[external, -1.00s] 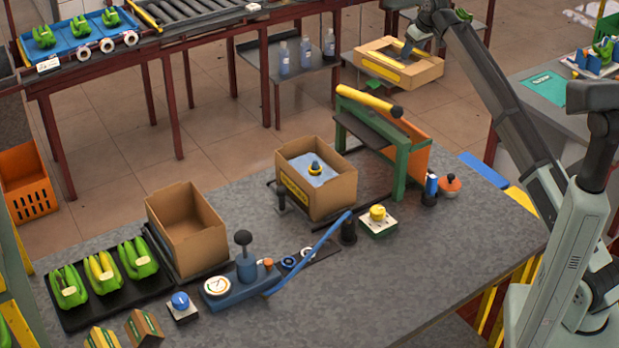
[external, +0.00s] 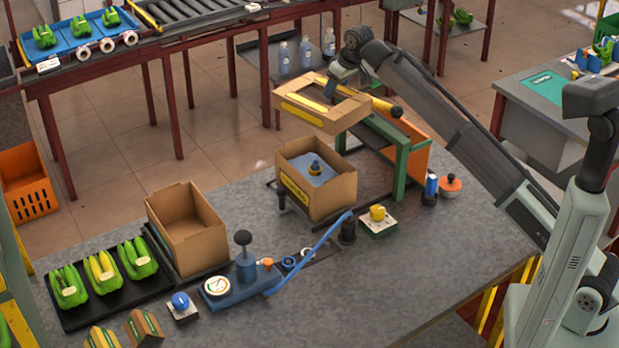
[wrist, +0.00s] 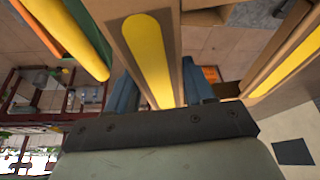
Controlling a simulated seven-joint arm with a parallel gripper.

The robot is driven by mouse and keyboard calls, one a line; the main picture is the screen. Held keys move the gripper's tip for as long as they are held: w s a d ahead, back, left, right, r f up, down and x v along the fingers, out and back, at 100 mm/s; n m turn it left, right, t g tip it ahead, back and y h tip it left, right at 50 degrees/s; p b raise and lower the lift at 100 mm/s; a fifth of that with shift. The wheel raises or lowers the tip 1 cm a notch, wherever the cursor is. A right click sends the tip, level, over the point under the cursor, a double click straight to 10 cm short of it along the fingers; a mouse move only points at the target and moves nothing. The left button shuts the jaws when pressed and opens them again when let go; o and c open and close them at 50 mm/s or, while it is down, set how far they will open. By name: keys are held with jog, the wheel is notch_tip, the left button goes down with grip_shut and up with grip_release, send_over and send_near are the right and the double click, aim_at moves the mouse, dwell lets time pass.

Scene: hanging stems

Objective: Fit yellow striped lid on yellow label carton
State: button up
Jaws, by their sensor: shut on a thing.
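The yellow striped lid (external: 302,112) is a cardboard lid with an open middle and yellow stripes. My gripper (external: 330,88) is shut on its far right side and holds it in the air. In the wrist view the lid's yellow-striped bar (wrist: 148,58) runs between the blue fingers of my gripper (wrist: 162,97).
A green-framed stand (external: 402,165) with a yellow roller and orange panel is close right of the carton and lid. A second open carton (external: 187,235) stands left, beside a black tray (external: 78,318) of green bananas. A blue lever (external: 310,252) lies in front.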

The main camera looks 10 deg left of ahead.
jog(key=shift+s+d+f+m+t+h, duration=0.15)
jog(key=shift+s+f+m, duration=0.55)
jog(key=shift+f, duration=2.3)
jog(key=shift+s+a+f+m+t+h, duration=0.1)
jog(key=shift+s+f+m+t, duration=0.15)
jog(key=shift+s+f, duration=1.85)
jog(key=shift+s+d+f+m+t+h, duration=0.1)
jog(key=shift+f+m, duration=0.35)
jog(key=shift+f, duration=3.4)
jog(key=shift+f, duration=0.55)
jog(key=o, duration=1.3)
jog(key=shift+r, duration=1.7)
notch_tip(320, 180, up, 7)
jog(key=shift+f, duration=0.2)
